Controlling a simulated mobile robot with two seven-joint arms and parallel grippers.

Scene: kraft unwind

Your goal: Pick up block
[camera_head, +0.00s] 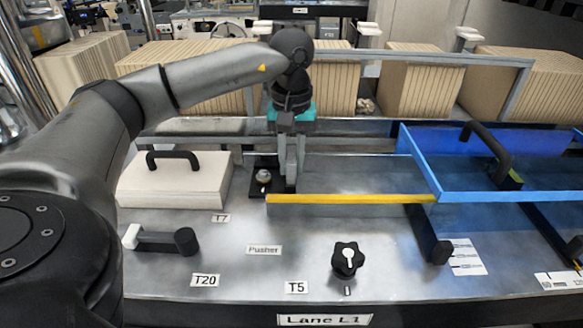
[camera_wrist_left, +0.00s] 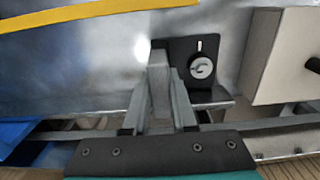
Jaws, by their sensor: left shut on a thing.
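My left gripper (camera_head: 291,160) reaches down over the metal table near its back, left of centre. It is shut on a small grey block (camera_head: 291,184), which stands upright between the fingers. In the left wrist view the gripper (camera_wrist_left: 158,98) has one finger on each side of the grey block (camera_wrist_left: 160,78). The fingers cover part of the block, and I cannot tell whether its lower end touches the table. My right gripper is not in view.
A black plate with a round metal knob (camera_head: 264,177) is close beside the block. A white box with a black handle (camera_head: 174,180) stands to the left. A yellow bar (camera_head: 350,198) and blue frame (camera_head: 425,165) lie right. A black star knob (camera_head: 347,260) is in front.

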